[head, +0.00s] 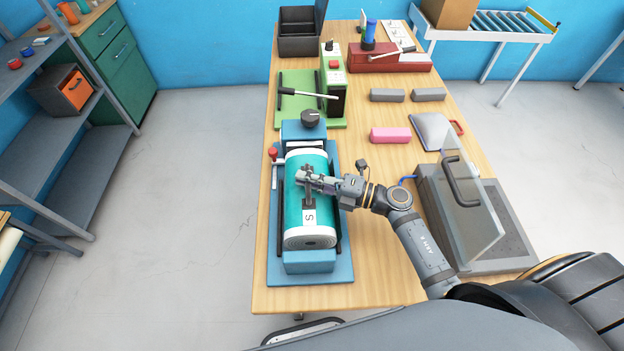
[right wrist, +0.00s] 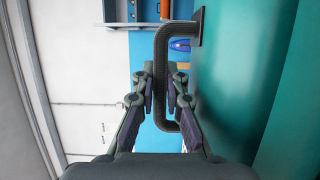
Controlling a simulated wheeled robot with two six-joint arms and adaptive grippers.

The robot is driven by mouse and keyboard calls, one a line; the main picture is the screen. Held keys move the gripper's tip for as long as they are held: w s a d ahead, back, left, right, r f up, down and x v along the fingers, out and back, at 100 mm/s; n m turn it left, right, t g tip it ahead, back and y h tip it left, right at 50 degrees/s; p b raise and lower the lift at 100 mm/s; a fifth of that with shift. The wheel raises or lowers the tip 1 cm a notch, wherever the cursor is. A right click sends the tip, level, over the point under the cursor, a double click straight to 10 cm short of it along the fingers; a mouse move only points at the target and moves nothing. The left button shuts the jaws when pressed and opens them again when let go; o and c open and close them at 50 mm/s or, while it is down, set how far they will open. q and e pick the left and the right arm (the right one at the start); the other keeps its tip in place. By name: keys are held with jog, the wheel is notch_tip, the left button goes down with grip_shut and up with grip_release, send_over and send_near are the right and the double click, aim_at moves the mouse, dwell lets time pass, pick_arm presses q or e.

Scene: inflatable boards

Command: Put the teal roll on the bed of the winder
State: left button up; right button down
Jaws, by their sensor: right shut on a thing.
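The teal roll (head: 294,205), with white ends and a white label marked S, is lengthwise over the blue winder (head: 335,270) at the left front of the table. The winder has a dark knob at its back and dark rails along its sides. I cannot tell whether the roll touches the bed, which it mostly hides. My right gripper (head: 307,180) is shut on the dark grey handle of the roll. In the right wrist view, the handle (right wrist: 165,60) passes between the fingers (right wrist: 161,85), beside the teal surface (right wrist: 245,85). My left gripper is not in view.
A grey machine with a raised clear lid (head: 470,215) stands right of my right arm. A pink block (head: 390,135), grey blocks (head: 387,95) and a pouch (head: 435,130) lie beyond it. A green press (head: 297,105) stands behind the winder. Bare table lies right of the winder.

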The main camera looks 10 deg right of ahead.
jog(key=shift+a, duration=0.1)
jog(key=shift+a+r, duration=0.1)
jog(key=shift+a, duration=0.05)
jog(key=shift+s+a, duration=0.15)
jog(key=c, duration=1.8)
grip_release()
jog(key=shift+s, duration=0.1)
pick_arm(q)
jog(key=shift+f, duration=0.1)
pick_arm(e)
jog(key=o, duration=0.4)
